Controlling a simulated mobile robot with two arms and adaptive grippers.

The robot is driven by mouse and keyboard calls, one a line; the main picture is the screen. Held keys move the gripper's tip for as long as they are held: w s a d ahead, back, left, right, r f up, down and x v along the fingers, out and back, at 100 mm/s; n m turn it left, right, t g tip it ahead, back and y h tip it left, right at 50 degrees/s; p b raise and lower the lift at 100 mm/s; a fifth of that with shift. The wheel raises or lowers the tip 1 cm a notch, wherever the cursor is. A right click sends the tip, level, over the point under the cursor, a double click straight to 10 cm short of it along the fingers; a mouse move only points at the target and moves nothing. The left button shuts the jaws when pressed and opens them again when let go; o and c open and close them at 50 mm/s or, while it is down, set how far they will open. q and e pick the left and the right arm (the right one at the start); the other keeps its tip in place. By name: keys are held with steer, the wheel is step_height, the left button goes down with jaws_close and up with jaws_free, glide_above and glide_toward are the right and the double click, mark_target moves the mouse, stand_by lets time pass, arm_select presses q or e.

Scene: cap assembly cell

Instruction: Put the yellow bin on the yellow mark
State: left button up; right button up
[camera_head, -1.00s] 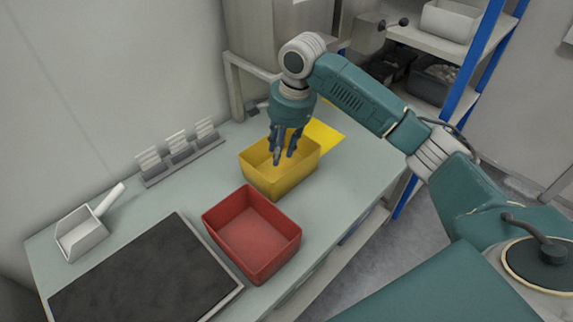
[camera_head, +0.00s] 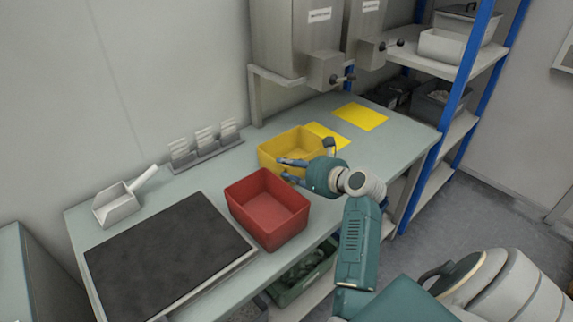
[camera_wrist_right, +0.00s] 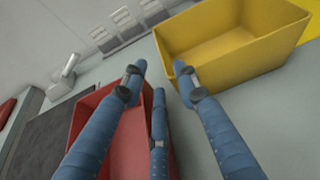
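The yellow bin (camera_head: 284,140) stands upright and empty on the table, and it fills the upper right of the right wrist view (camera_wrist_right: 240,62). Two flat yellow marks lie to its right: a nearer one (camera_head: 323,131), partly hidden by the bin, and a farther, bare one (camera_head: 361,117). My right gripper (camera_head: 283,168) is low at the bin's near side, outside it. Its fingers are apart and empty in the right wrist view (camera_wrist_right: 157,76). One fingertip is close to the bin wall; I cannot tell if it touches. My left gripper is out of view.
A red bin (camera_head: 268,210) stands close by on the near left. A dark mat (camera_head: 165,250), a white scoop (camera_head: 118,205) and a small rack (camera_head: 205,150) are farther left. Metal dispensers (camera_head: 325,70) overhang the back. Shelving with blue posts (camera_head: 460,90) stands right.

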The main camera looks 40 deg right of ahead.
mark_target(271, 160)
steer(key=x, duration=0.9)
steer(key=shift+w+d, duration=0.1)
steer(key=shift+w+f, duration=0.1)
steer(key=shift+w, duration=0.35)
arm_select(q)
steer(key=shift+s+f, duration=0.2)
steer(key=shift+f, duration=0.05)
arm_select(e)
steer(key=shift+s, duration=0.1)
jaws_close()
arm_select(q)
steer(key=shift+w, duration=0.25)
